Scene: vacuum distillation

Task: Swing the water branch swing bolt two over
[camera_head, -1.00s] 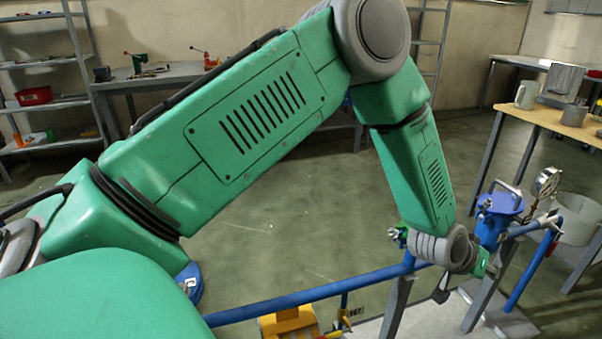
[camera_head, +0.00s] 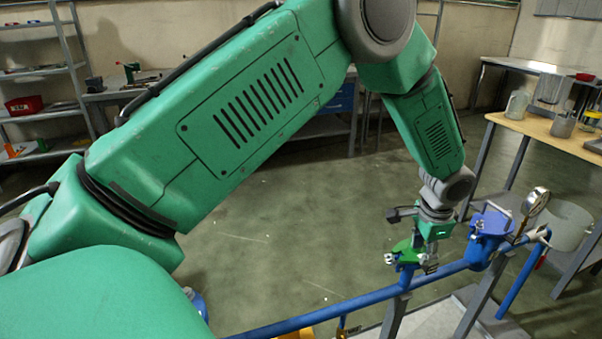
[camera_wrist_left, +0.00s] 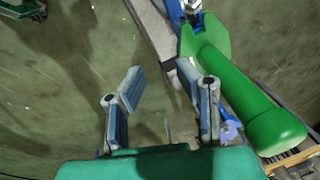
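A green fitting (camera_head: 404,249) sits on a short branch of the blue pipe (camera_head: 345,302). A small metal swing bolt (camera_head: 389,258) shows on its left side. In the left wrist view the green fitting (camera_wrist_left: 245,98) has a thick rounded arm, with a metal bolt and nut (camera_wrist_left: 191,7) at its top end. My left gripper (camera_head: 430,266) points down just right of the fitting. In the wrist view its fingers (camera_wrist_left: 160,84) are apart with only floor showing between them. The right finger is close to the green fitting; contact cannot be told. My right gripper is out of view.
A blue capped pipe end (camera_head: 490,224) with a handle stands right of my gripper, with a pressure gauge (camera_head: 535,203) beyond it. A pale bucket (camera_head: 568,226) and a wooden-topped table (camera_head: 540,128) are further right.

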